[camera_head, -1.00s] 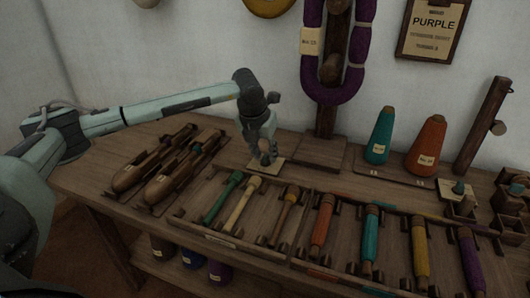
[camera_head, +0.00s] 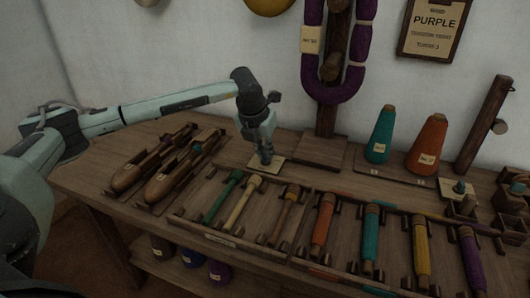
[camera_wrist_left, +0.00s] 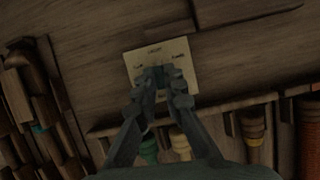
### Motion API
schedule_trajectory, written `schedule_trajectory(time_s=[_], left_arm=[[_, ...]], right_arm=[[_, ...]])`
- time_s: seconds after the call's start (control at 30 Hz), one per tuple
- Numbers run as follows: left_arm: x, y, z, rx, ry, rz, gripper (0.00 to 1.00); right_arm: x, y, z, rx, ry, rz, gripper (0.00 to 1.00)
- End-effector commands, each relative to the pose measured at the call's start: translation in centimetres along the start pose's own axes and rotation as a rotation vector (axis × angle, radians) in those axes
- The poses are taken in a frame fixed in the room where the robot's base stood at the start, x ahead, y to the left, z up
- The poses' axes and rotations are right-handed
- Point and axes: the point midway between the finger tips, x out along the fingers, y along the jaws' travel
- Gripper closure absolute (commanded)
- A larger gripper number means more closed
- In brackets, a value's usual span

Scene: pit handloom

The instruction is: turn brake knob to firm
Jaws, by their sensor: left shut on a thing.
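The brake knob (camera_wrist_left: 159,73) is a small dark teal knob on a pale square label plate (camera_wrist_left: 182,76) on the bench. In the left wrist view the plate bears several words, too blurred to read surely. My left gripper (camera_head: 266,160) points down over the plate (camera_head: 255,165). In the left wrist view its fingertips (camera_wrist_left: 163,82) are shut on the knob, one on each side, and hide part of it. Which mark the knob points to cannot be made out. My right gripper is not in view.
Wooden shuttles (camera_head: 187,170) lie left of the plate. A tray (camera_head: 222,238) of several coloured bobbins lies in front of it. A wooden post with a purple yarn hank (camera_head: 361,50) stands behind right. Teal (camera_head: 381,135) and orange (camera_head: 427,143) cones stand further right.

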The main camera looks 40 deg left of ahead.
Motion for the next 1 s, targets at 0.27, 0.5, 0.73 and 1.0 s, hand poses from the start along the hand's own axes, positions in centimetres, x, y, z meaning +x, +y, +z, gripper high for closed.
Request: schedule_trajectory(time_s=[0.27,0.5,0.73,1.0], left_arm=[[0.2,0.2,0.0,0.166,-0.001,-0.069,1.00],[0.1,0.3,0.1,0.373,-0.002,-0.156,1.00],[0.0,0.4,0.2,0.570,-0.002,-0.239,1.00],[0.0,0.5,0.3,0.765,-0.002,-0.318,1.00]], right_arm=[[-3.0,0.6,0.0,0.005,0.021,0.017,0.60],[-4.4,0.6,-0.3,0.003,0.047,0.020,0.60],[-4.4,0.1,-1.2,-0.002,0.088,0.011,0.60],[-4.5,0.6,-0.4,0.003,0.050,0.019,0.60]])
